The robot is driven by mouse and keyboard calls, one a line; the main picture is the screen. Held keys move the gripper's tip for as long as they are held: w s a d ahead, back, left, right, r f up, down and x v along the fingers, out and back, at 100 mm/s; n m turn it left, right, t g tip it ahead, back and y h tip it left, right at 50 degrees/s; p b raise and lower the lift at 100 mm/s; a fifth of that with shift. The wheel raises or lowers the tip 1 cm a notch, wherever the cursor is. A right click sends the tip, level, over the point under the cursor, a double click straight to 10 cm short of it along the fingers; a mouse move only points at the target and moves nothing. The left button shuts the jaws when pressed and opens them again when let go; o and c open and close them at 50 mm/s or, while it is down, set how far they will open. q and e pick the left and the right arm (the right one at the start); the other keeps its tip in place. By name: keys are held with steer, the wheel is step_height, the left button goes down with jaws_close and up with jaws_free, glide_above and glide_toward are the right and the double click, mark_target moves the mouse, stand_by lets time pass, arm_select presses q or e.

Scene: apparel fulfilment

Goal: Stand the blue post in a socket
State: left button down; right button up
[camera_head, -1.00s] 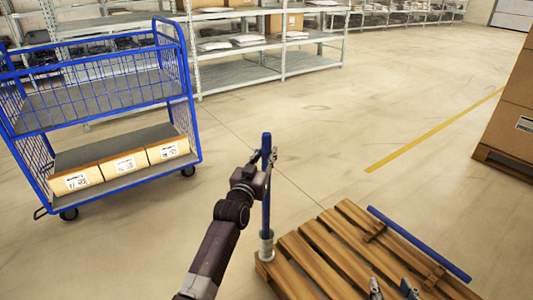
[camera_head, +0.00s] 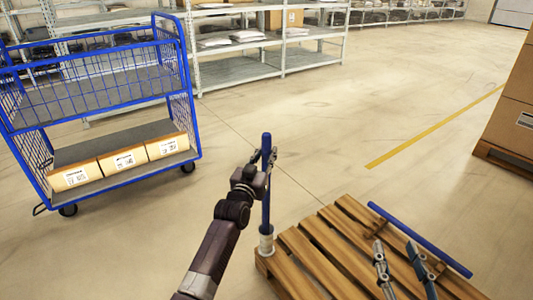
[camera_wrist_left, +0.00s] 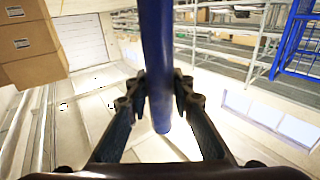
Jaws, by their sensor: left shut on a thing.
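A blue post (camera_head: 266,205) stands upright at the near left corner of the wooden pallet (camera_head: 310,262). Its lower end meets a short grey socket (camera_head: 266,242) and appears to be inside it. My left gripper (camera_head: 266,160) is shut on the post's upper part; the left wrist view shows the post (camera_wrist_left: 157,50) between the fingers (camera_wrist_left: 160,100). A second blue post (camera_head: 420,241) lies along the pallet's right side. My right gripper (camera_head: 398,252) is over the pallet, left of the lying post, its two fingers apart and empty.
A blue wire cart (camera_head: 100,95) with several labelled boxes (camera_head: 122,161) stands at left. Grey shelves (camera_head: 240,70) line the back. Stacked cardboard boxes (camera_head: 508,100) stand at right. The floor between, with a yellow line (camera_head: 435,127), is clear.

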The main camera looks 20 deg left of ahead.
steer(key=shift+r, duration=0.35)
arm_select(q)
steer(key=c, duration=1.7)
jaws_free()
steer(key=shift+o, duration=0.5)
steer(key=shift+f, duration=0.15)
steer(key=s, duration=1.2)
steer(key=shift+a+f, duration=0.2)
